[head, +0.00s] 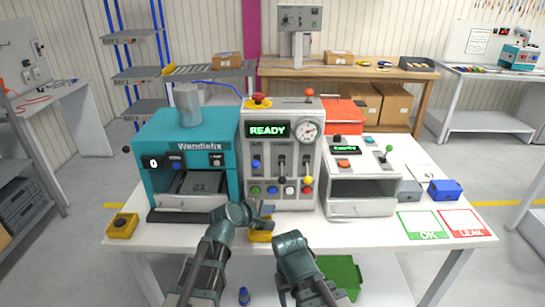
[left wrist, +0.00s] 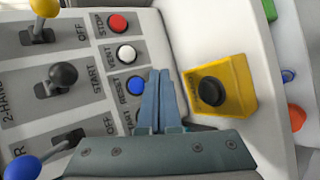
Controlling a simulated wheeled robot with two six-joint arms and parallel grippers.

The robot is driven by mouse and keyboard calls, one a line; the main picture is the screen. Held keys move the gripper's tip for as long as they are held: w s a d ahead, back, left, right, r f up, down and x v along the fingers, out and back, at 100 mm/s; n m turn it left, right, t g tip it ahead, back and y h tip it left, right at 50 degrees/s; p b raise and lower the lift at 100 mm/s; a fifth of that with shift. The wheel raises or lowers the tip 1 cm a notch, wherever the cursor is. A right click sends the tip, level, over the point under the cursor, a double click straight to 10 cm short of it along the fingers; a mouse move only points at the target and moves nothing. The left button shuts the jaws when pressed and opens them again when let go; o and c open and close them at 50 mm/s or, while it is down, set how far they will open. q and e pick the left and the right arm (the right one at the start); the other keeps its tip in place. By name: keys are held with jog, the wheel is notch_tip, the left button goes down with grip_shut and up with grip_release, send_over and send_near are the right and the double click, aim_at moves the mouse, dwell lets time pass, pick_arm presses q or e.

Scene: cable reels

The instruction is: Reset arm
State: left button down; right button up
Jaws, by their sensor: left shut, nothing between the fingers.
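My left gripper (head: 265,214) is shut and empty in front of the lower edge of the grey READY console (head: 262,160). In the left wrist view its two fingers (left wrist: 163,98) lie together, beside the blue RESET button (left wrist: 135,86). The white VENT button (left wrist: 126,54) and red STOP button (left wrist: 117,24) are further up in that picture. A yellow box with a black button (left wrist: 212,92) is right of the fingers; in the head view the arm partly covers this box (head: 260,236). My right arm is folded at bottom centre, with its gripper out of sight.
A teal Wendlefix machine (head: 220,146) stands left of the console, and a white machine (head: 361,208) stands right. Another yellow button box (head: 122,225) sits at the table's front left. A green OK mat (head: 421,225) and red LEAK mat (head: 465,223) lie front right.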

pick_arm(q)
jog(key=s+d+f+m+g+y+p, duration=0.1)
jog(key=s+f+m+g+p, duration=0.15)
jog(key=s+m, duration=0.35)
jog(key=s+f+m+g+y+p, duration=0.15)
jog(key=s+m+g, duration=0.25)
jog(key=s, duration=0.4)
jog(key=s+a+m+g+y+p, duration=0.2)
jog(key=s+a+m+y, duration=0.3)
jog(key=s, duration=0.5)
jog(key=shift+s+a+r+m+g, duration=0.2)
jog(key=shift+s+a+m+g, duration=0.15)
jog(key=shift+a+m+g, duration=0.25)
